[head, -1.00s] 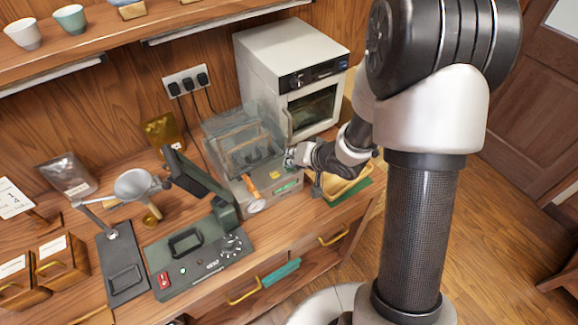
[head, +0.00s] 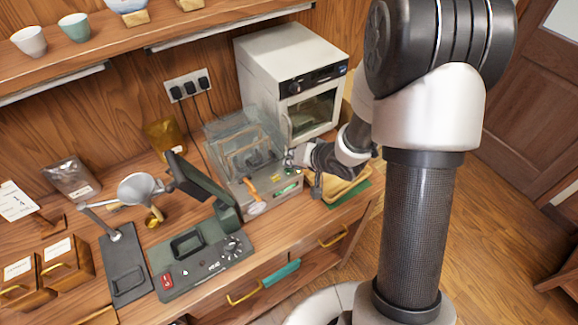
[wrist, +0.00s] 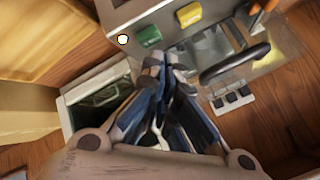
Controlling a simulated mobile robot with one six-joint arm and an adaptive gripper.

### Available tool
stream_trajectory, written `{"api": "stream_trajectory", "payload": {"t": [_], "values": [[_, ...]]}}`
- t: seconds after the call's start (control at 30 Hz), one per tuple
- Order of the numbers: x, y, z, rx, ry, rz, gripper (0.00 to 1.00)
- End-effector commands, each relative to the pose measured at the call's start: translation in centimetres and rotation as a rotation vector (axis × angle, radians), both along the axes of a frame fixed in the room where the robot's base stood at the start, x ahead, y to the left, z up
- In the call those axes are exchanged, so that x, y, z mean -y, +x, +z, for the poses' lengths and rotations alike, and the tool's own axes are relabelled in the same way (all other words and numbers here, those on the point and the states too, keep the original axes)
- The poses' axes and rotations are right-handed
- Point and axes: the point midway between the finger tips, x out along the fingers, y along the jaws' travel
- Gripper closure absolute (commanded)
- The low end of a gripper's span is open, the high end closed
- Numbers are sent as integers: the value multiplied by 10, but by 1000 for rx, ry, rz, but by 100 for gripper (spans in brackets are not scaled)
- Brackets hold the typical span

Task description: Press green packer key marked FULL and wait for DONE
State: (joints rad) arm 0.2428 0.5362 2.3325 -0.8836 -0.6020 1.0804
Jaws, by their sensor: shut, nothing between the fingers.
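The packer (head: 285,205) is a grey box with a clear cover (head: 225,130), standing on the wooden counter. Its small front display (head: 287,190) glows green; I cannot read any word there. In the wrist view, a green key (wrist: 148,36) and a yellow key (wrist: 190,14) sit on the packer's top edge. The marking on the green key is not legible. My gripper (wrist: 166,64) is shut and empty, its tips just below the green key in that view; I cannot tell whether they touch. In the head view my gripper (head: 292,157) is at the packer's right side.
A white oven-like cabinet (head: 265,50) stands behind the packer. A wooden tray (head: 345,187) lies to its right, under my arm. A white lit dot (wrist: 122,39) shows beside the green key.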

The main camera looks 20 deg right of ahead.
Motion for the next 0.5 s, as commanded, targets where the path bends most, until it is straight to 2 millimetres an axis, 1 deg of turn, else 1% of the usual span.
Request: {"api": "stream_trajectory", "payload": {"t": [0.33,0.5], "values": [[0,0,1,0,0,0,100],[0,0,13,0,0,0,100]]}}
